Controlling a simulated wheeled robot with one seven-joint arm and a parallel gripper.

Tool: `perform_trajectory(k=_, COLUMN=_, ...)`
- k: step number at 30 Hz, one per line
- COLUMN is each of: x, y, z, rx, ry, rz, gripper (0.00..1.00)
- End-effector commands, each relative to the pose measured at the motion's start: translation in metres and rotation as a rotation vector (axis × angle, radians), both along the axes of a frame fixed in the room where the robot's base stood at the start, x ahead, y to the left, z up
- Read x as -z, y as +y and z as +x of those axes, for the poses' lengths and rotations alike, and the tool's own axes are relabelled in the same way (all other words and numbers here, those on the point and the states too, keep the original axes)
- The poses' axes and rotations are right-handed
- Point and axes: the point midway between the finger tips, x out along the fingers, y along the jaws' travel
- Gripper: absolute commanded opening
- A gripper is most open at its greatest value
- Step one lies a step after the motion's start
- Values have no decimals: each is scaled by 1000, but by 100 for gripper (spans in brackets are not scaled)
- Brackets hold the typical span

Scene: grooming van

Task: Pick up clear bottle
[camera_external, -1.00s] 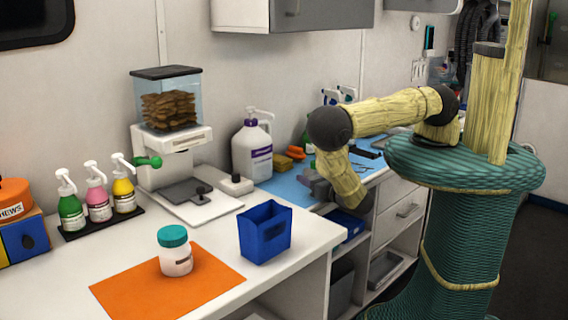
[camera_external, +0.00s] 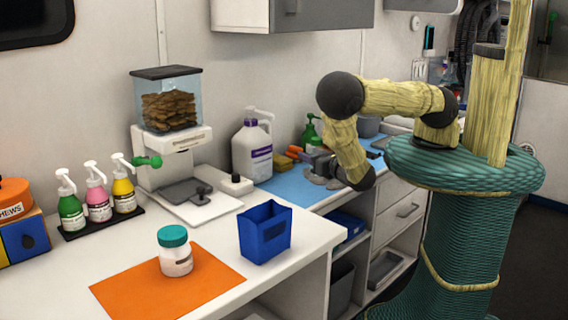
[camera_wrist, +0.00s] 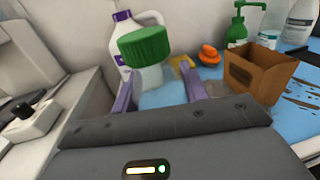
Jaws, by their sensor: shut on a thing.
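The clear bottle (camera_wrist: 150,77) has a wide green cap (camera_wrist: 145,45) and a see-through body, and it stands between the two purple fingers in the wrist view. My gripper (camera_wrist: 157,88) is shut on it. The bottle's lower part is hidden by the gripper body. In the outside view my gripper (camera_external: 318,168) is over the blue mat (camera_external: 287,186) on the counter. I cannot make out the bottle there.
A white jug with a purple label (camera_external: 251,150) stands behind the mat's left end. A brown open box (camera_wrist: 254,80), an orange item (camera_wrist: 209,55) and a green pump bottle (camera_wrist: 237,25) are near. A blue bin (camera_external: 265,232) stands on the front counter.

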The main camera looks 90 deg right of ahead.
Motion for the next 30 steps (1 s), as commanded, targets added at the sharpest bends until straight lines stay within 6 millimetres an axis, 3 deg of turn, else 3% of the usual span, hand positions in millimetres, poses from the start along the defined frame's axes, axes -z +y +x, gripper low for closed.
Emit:
perform_trajectory(k=2, x=-17, y=1, z=0, rx=-2, ry=-1, rz=1, gripper=22)
perform_trajectory(k=6, x=-26, y=0, z=0, rx=-2, ry=1, rz=-1, gripper=22)
perform_trajectory(k=30, x=-26, y=0, z=0, rx=-1, ry=1, rz=-1, gripper=22)
